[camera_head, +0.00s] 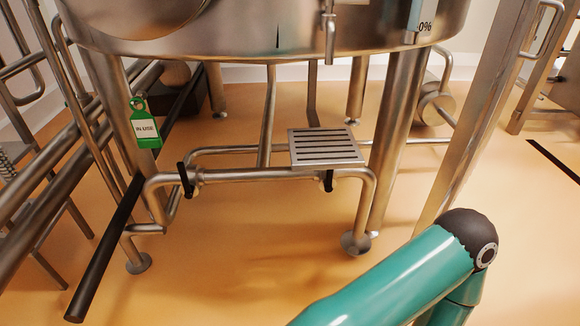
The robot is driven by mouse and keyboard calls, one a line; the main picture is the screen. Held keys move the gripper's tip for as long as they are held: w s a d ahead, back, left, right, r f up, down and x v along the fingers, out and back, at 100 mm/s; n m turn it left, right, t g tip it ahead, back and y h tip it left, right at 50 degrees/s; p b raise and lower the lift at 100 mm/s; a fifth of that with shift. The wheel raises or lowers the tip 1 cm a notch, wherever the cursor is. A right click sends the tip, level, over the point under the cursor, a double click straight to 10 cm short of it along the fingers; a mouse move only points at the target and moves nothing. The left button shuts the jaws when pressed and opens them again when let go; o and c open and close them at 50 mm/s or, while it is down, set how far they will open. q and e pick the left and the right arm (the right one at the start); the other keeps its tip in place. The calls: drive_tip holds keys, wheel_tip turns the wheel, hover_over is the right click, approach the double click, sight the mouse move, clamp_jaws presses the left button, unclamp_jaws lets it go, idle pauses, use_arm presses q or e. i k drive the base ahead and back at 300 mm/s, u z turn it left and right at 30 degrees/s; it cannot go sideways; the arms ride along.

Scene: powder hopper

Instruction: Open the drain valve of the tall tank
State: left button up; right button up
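The tall steel tank (250,38) fills the top of the view, standing on several steel legs. Below it runs a horizontal steel pipe (255,175) with a short black valve handle (186,180) at its left and another black handle (328,181) at its right. Both handles point roughly up and down. A short steel fitting (330,38) hangs at the tank's front. I cannot tell which of these is the drain valve. Neither of my grippers is in view. Only a teal link of my arm shows at the lower right, apart from the pipes.
A slotted metal step (326,146) sits above the pipe. A green "IN USE" tag (145,125) hangs on the left leg. A long black bar (105,250) slants down at left, beside steel rails. The orange floor (235,275) in front is clear.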

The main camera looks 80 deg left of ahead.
sight(328, 186)
drive_tip(key=u, duration=2.25)
drive_tip(key=i, duration=0.6)
drive_tip(key=k, duration=0.5)
drive_tip(key=u, duration=0.1)
